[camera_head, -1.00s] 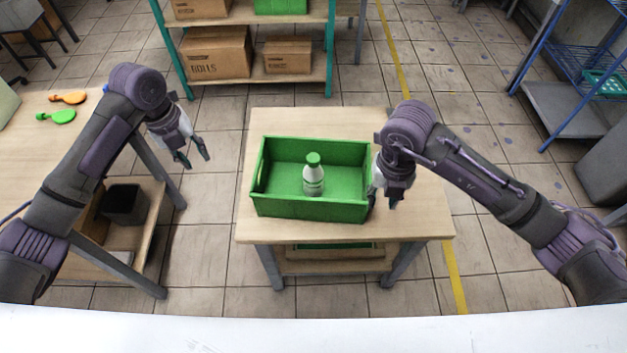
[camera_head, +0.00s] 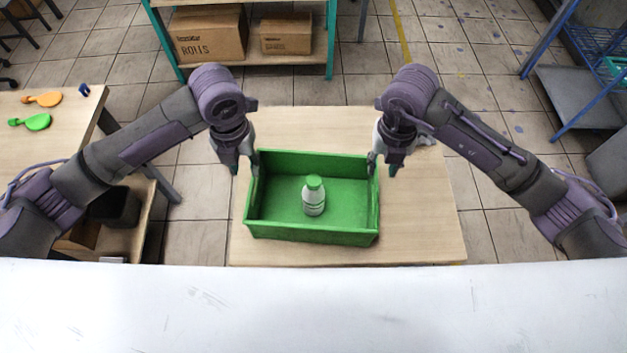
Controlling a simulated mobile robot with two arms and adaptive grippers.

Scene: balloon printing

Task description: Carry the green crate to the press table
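The green crate (camera_head: 312,236) sits on a light wooden table (camera_head: 420,225) in front of me. A white bottle with a green cap (camera_head: 314,198) stands upright inside it. My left gripper (camera_head: 245,168) is at the crate's left end, its fingers apart, one of them close to the end wall. My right gripper (camera_head: 382,168) is at the right end, its fingers also apart, one at the end wall's rim and one outside. Whether either touches the crate is unclear. No table is labelled as the press table.
A shelf with cardboard boxes (camera_head: 210,37) stands behind, and a blue rack (camera_head: 590,60) at the right. A white surface (camera_head: 310,310) fills the near edge.

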